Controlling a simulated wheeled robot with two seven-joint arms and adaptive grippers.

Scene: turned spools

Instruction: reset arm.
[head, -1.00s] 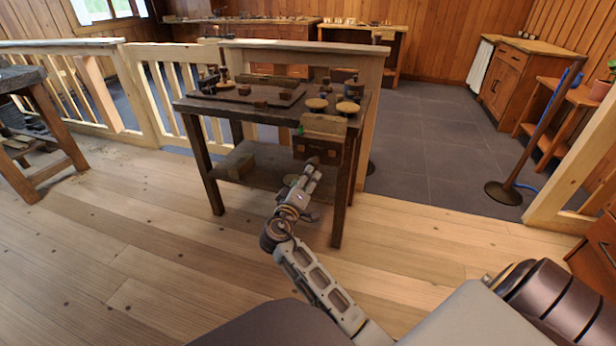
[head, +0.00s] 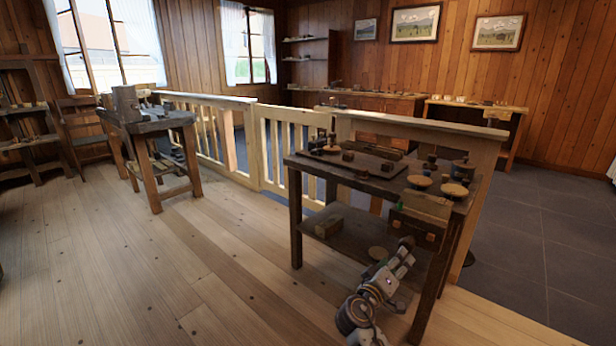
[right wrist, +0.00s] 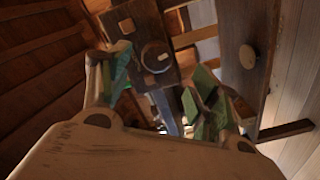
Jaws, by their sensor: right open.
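My right gripper (head: 404,250) is in front of the dark workbench (head: 300,166), just below the small drawer front (head: 416,230) at its near right. In the right wrist view its two fingers with green pads (right wrist: 160,98) are apart, with nothing held between them. My right arm comes up from the bottom of the head view. My left gripper is not in view.
Round wooden-topped pieces (head: 455,190) and small blocks (head: 348,156) stand on the workbench. A block (head: 328,228) lies on its lower shelf. A pale railing (head: 245,140) runs behind. Another bench (head: 150,126) stands at left. The plank floor (head: 150,260) between is clear.

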